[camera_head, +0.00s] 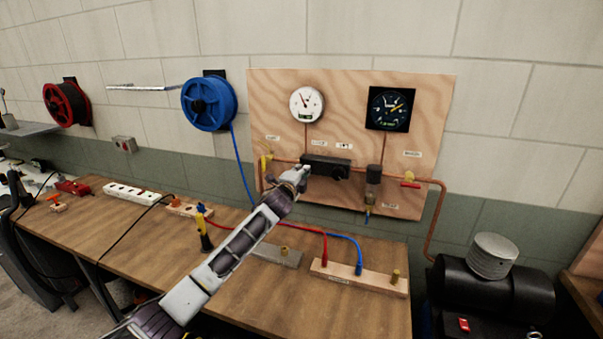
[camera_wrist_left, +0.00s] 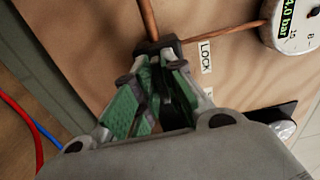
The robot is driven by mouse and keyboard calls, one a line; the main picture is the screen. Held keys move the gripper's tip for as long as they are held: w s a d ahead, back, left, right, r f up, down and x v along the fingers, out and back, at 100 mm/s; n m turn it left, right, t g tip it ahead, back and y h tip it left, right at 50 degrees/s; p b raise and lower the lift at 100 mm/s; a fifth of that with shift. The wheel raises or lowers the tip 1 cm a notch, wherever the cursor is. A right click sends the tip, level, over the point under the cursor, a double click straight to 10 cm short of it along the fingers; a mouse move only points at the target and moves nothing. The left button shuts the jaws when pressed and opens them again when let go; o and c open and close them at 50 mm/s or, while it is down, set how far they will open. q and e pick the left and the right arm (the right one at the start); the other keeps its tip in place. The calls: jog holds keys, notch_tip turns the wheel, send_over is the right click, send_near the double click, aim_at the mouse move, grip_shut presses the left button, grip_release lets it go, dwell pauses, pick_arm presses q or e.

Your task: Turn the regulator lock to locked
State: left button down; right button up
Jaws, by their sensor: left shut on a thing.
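The black regulator (camera_head: 330,168) is mounted on a plywood board on the wall, below the small labels, one of which reads LOCK in the left wrist view (camera_wrist_left: 205,57). My left gripper (camera_head: 303,171) is at the regulator's left end. In the left wrist view its green-padded fingers (camera_wrist_left: 160,68) are shut around a dark part, with a black fitting and copper pipe just beyond. The fingers hide most of this part, so I cannot tell which way the lock is turned. My right gripper is not in view.
A white gauge (camera_head: 307,104) and a dark-faced gauge (camera_head: 390,108) sit above on the plywood board (camera_head: 435,105). A yellow valve handle (camera_head: 266,157) is close left of my gripper. Red and blue leads cross the wooden bench below. A black tank (camera_head: 490,295) stands at right.

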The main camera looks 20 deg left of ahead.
pick_arm(q)
jog(key=c, duration=1.6)
grip_release()
jog(key=shift+a, duration=0.1)
jog(key=shift+o, duration=0.2)
jog(key=shift+s, duration=0.1)
jog(key=shift+s, duration=0.1)
jog(key=s, duration=1.1)
jog(key=shift+s+a, duration=0.2)
jog(key=shift+s, duration=0.1)
